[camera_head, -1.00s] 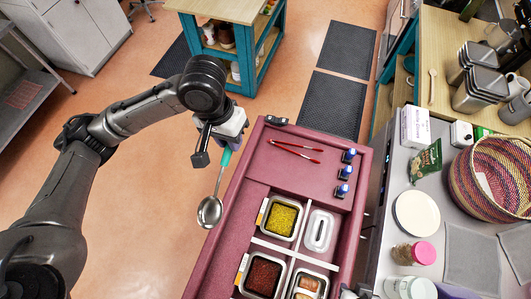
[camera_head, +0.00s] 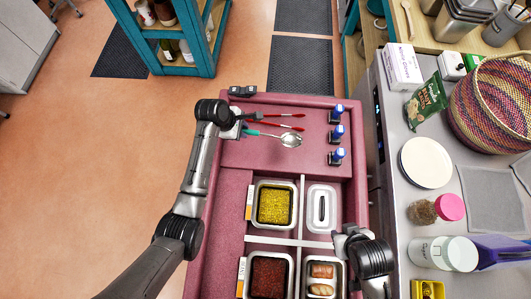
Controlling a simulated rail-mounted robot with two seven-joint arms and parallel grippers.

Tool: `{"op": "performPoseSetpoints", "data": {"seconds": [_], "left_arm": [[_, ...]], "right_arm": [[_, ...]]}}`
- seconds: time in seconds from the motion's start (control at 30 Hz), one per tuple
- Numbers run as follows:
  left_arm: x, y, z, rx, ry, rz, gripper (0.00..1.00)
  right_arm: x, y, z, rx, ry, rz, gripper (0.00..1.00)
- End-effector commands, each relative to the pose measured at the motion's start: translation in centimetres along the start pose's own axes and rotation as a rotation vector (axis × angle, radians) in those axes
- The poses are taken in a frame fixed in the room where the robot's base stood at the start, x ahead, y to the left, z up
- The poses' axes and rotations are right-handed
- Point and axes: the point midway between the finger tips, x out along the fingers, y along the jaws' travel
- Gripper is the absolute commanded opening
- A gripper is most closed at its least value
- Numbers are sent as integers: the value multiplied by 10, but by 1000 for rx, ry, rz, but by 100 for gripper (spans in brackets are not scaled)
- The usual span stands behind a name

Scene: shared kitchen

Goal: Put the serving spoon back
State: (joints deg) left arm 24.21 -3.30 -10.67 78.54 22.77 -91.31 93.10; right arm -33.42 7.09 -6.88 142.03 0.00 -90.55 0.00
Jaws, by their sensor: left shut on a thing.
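The serving spoon (camera_head: 291,140) has a metal bowl and a teal handle. My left gripper (camera_head: 241,130) is shut on the handle. The spoon points right, over the upper flat part of the maroon cart top (camera_head: 230,154). I cannot tell whether it touches the surface. Red-tipped tongs (camera_head: 292,128) lie just behind it. My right gripper (camera_head: 343,239) is at the lower right, by the lidded container and the food pans; its fingers are too unclear to judge.
The cart holds a yellow-filled pan (camera_head: 274,205), a dark red pan (camera_head: 267,272), a pan of rolls (camera_head: 321,280) and a white-lidded pan (camera_head: 321,208). Several blue-capped bottles (camera_head: 337,134) stand along its right edge. The grey counter (camera_head: 397,190) at right is crowded.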

Motion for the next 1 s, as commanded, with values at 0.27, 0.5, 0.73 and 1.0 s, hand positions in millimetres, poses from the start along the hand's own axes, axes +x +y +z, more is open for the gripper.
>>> {"op": "performPoseSetpoints", "data": {"seconds": [0.27,0.5,0.73,1.0], "left_arm": [[51,-20,-6,-58,-10,23,0],[76,-25,-16,-61,-9,27,0],[98,-30,-25,-61,-9,26,0],[115,-33,-31,-59,-9,28,0]], "right_arm": [[14,-1,3,1,4,-1,43],[16,-2,4,4,6,-3,43],[21,-2,5,6,6,-4,43],[24,-2,6,5,6,-4,43]]}}
